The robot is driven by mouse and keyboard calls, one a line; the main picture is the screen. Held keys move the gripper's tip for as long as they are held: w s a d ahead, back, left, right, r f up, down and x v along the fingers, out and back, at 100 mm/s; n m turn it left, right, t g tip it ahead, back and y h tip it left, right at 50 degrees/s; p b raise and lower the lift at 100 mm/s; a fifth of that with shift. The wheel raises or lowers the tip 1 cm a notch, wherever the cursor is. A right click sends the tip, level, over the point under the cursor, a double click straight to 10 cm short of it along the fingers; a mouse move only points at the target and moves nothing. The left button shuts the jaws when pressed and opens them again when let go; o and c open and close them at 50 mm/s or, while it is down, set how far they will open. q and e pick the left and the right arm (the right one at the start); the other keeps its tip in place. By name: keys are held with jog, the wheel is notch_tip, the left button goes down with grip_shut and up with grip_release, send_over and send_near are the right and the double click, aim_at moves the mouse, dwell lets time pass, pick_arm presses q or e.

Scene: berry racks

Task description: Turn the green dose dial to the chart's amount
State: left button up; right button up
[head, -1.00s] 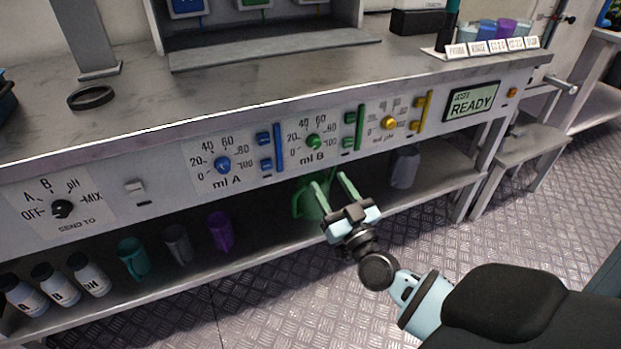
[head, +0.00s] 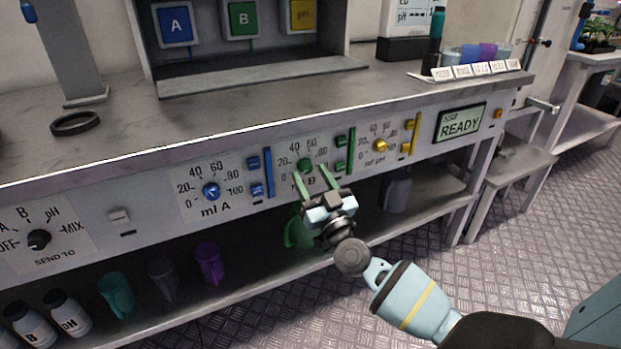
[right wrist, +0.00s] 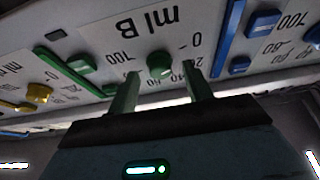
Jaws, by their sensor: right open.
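The green dose dial (head: 305,165) sits on the front panel on the "ml B" scale, which is marked from 0 to 100. It also shows in the right wrist view (right wrist: 160,64), upside down. My right gripper (head: 312,172) is open, its two green fingers pointing up at the panel just below the dial. In the right wrist view the fingers (right wrist: 162,82) stand on either side of the dial's lower edge; I cannot tell whether they touch it. The dial's pointer is too small to read. No dose chart can be read here. My left gripper is not in view.
A blue dial (head: 211,191) is to the left and a yellow dial (head: 380,146) to the right. Green sliding switches (head: 341,154) are close beside the green dial. A screen (head: 460,122) reads READY. A green jug (head: 297,232) and cups stand on the shelf below.

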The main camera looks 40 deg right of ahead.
jog(key=shift+w+d+r, duration=0.1)
jog(key=shift+w+r, duration=0.1)
jog(key=shift+w, duration=0.2)
